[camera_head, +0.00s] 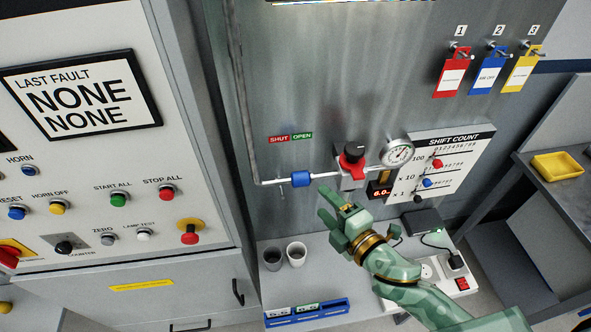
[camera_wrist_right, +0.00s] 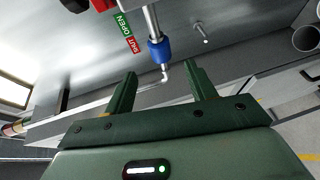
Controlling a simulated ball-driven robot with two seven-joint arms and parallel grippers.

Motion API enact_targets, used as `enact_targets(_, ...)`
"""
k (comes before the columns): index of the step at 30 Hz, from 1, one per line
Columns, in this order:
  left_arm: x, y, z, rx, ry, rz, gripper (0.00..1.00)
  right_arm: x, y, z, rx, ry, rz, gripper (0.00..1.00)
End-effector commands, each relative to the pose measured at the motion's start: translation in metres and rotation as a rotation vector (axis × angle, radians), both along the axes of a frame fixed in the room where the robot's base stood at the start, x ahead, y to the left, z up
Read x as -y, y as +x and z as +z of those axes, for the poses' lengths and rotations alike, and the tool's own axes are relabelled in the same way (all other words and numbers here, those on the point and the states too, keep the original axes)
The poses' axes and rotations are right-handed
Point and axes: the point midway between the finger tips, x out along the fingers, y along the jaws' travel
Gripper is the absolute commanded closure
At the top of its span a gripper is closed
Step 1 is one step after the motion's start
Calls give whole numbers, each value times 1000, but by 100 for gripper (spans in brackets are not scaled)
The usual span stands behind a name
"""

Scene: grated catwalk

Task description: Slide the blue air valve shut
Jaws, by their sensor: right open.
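The blue air valve (camera_head: 301,179) is a blue sleeve on a thin horizontal pipe along the metal panel. In the head view it sits below the green OPEN label (camera_head: 302,135), with the red SHUT label (camera_head: 279,139) to its upper left. My right gripper (camera_head: 325,203) is open and empty, to the right of the sleeve and a little below it. In the right wrist view the blue sleeve (camera_wrist_right: 160,49) lies beyond and between my open fingertips (camera_wrist_right: 160,72), apart from them. My left gripper is not in view.
A red-and-black regulator (camera_head: 352,162) and a round gauge (camera_head: 397,152) are right of the sleeve. A short peg sticks out just below the pipe. Two cups (camera_head: 296,253) and a blue rack (camera_head: 308,313) are on the shelf below. The control cabinet (camera_head: 110,200) stands left.

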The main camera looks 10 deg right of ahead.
Motion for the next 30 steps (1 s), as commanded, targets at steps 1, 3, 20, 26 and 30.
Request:
enact_targets(1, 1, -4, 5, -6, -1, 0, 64, -6, 14, 3, 4, 2, 0, 44)
enact_targets(3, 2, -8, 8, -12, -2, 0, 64, -13, 31, -1, 3, 1, -1, 44)
enact_targets(20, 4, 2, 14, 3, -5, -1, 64, -45, 108, -16, 0, 1, 1, 44)
enact_targets(26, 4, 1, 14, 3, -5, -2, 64, -46, 108, -17, 0, 1, 1, 44)
enact_targets(30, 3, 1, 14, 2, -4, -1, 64, -45, 108, -16, 0, 1, 1, 72)
